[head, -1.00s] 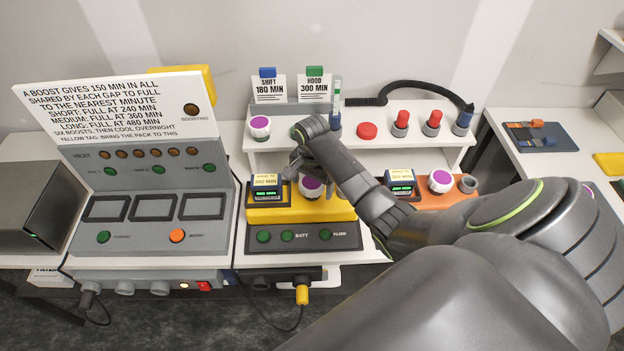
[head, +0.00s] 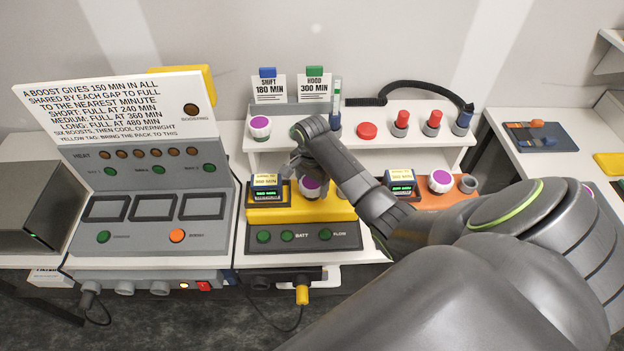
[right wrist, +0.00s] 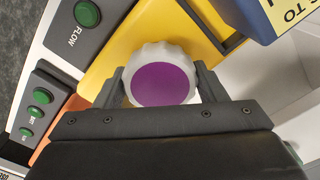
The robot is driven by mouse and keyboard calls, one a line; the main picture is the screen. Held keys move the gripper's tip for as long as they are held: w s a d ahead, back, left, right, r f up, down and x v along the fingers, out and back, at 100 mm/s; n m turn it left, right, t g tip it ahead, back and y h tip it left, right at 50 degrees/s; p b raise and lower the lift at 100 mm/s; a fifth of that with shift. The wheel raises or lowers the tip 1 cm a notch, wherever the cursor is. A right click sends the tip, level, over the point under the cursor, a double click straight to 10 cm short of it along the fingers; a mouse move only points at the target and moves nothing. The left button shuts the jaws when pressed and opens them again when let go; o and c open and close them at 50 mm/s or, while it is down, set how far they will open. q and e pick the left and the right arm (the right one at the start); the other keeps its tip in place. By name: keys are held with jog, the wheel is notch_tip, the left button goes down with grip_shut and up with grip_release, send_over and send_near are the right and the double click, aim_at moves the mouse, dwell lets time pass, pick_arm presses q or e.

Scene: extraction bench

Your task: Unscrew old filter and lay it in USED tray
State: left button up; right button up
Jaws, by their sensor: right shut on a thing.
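The filter (head: 310,187) is a white ribbed cap with a purple top, seated on the yellow unit (head: 275,216). It also shows in the right wrist view (right wrist: 162,85), between the two fingers. My right gripper (right wrist: 160,76) is shut on its ribbed rim from both sides. In the head view my right gripper (head: 304,168) comes from behind and above and partly hides the filter. Whether the thread is loose cannot be told. I see no tray with a readable USED label. My left gripper is not in view.
An orange unit (head: 428,196) with another purple-topped cap (head: 440,181) stands to the right. A white shelf (head: 300,146) behind carries a purple-topped cap (head: 260,127) and red knobs. A grey charger (head: 150,215) stands left. A side table (head: 560,165) lies at right.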

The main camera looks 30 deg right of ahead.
jog(key=n, duration=0.6)
jog(key=shift+n, duration=0.3)
jog(key=n, duration=0.6)
jog(key=shift+n, duration=0.3)
jog(key=n, duration=1.3)
jog(key=shift+r+n, duration=0.1)
jog(key=shift+n, duration=0.3)
jog(key=o, duration=1.1)
